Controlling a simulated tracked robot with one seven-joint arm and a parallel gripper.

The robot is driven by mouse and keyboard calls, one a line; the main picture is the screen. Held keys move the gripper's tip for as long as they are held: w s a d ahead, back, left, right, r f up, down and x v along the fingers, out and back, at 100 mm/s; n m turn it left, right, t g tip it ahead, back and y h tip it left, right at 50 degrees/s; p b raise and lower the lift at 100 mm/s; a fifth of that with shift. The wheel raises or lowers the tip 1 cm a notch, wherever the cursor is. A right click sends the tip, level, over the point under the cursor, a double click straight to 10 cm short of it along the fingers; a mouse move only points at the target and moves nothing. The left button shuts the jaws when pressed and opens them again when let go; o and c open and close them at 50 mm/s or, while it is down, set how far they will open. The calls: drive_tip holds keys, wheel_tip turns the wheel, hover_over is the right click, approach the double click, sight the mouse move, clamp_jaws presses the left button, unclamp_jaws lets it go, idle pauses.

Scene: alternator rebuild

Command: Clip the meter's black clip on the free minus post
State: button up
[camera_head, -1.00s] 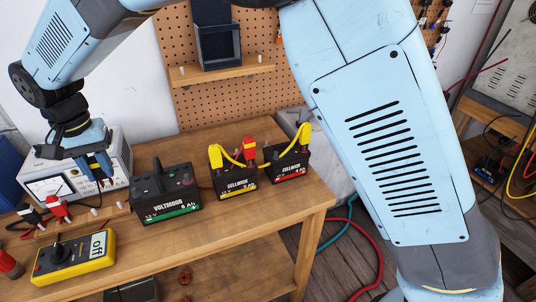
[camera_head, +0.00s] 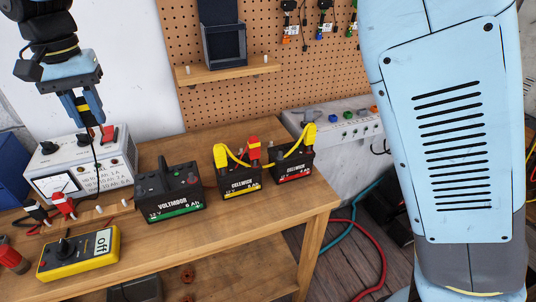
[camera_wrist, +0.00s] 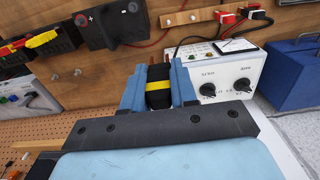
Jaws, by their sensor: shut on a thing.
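My gripper (camera_head: 86,118) is shut on a black clip with a yellow band, in the air above the white dial box. The wrist view shows the held clip (camera_wrist: 159,88) between the blue fingers, and a dark lead hangs below it in the head view. The yellow multimeter (camera_head: 82,254) lies at the table's front left. The Voltmoor battery (camera_head: 172,199) stands right of it, with a red plus post. The two Cellwick batteries, yellow-striped (camera_head: 240,184) and red-striped (camera_head: 291,166), are bridged by a yellow lead; a red clip (camera_head: 254,149) sits on the first. I cannot make out every post.
The white dial box (camera_head: 110,165) stands at the back left. Black (camera_head: 36,212) and red (camera_head: 63,204) clips sit on the wooden rail before it. A pegboard (camera_head: 200,110) with a shelf (camera_head: 225,72) rises behind. Table space before the batteries is clear.

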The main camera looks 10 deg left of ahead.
drive_tip(key=w+d, duration=0.5)
drive_tip(key=d, duration=0.7)
drive_tip(key=w+d, duration=0.6)
drive_tip(key=d, duration=0.6)
drive_tip(key=w+d, duration=0.5)
drive_tip(key=d, duration=0.6)
hover_over(281, 152)
wheel_tip(281, 152, down, 10)
drive_tip(key=shift+f, duration=0.65)
drive_tip(key=shift+f, duration=0.1)
drive_tip(key=shift+f, duration=1)
drive_tip(key=o, duration=0.8)
drive_tip(key=shift+o, duration=0.2)
